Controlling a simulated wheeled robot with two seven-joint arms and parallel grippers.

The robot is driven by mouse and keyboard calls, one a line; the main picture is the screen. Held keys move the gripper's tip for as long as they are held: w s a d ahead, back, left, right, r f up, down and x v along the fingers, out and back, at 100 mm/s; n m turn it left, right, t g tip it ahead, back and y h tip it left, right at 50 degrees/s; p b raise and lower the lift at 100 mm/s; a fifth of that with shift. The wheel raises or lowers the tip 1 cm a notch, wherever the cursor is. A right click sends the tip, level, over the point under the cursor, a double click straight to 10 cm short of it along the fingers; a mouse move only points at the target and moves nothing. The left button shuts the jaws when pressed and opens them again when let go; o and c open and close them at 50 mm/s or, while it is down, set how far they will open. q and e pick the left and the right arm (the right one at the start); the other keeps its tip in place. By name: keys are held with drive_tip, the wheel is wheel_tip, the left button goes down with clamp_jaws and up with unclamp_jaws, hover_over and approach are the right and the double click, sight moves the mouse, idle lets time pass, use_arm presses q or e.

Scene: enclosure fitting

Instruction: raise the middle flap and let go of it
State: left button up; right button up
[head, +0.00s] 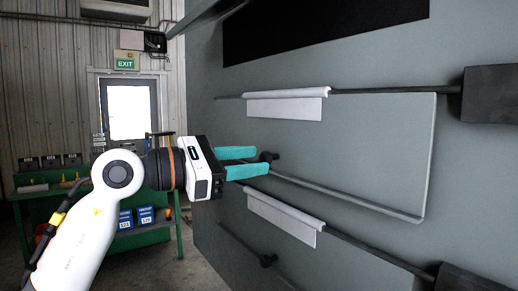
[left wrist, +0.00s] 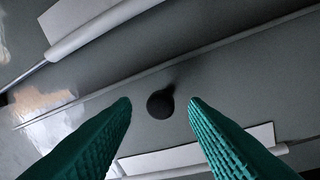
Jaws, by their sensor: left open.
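The middle flap (head: 375,140) is a grey panel that hangs down from a hinge rod on the grey enclosure wall, with a lip along its lower edge. A dark round knob (head: 268,156) sits near its lower left; it also shows in the left wrist view (left wrist: 160,103). My left gripper (head: 262,162), with teal fingers, is open in front of the flap. In the left wrist view its fingertips (left wrist: 160,102) are on either side of the knob, with gaps on both sides. Whether the fingers reach the knob's depth is unclear. My right gripper is not in view.
A black opening (head: 320,30) is above the middle flap. Dark blocks (head: 490,94) stick out at the right. A green workbench (head: 150,236) and door (head: 129,108) are behind at left.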

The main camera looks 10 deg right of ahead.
use_arm(q)
drive_tip(key=shift+x, duration=1.2)
clamp_jaws()
drive_tip(key=shift+a+p, duration=0.1)
drive_tip(key=shift+p, duration=0.2)
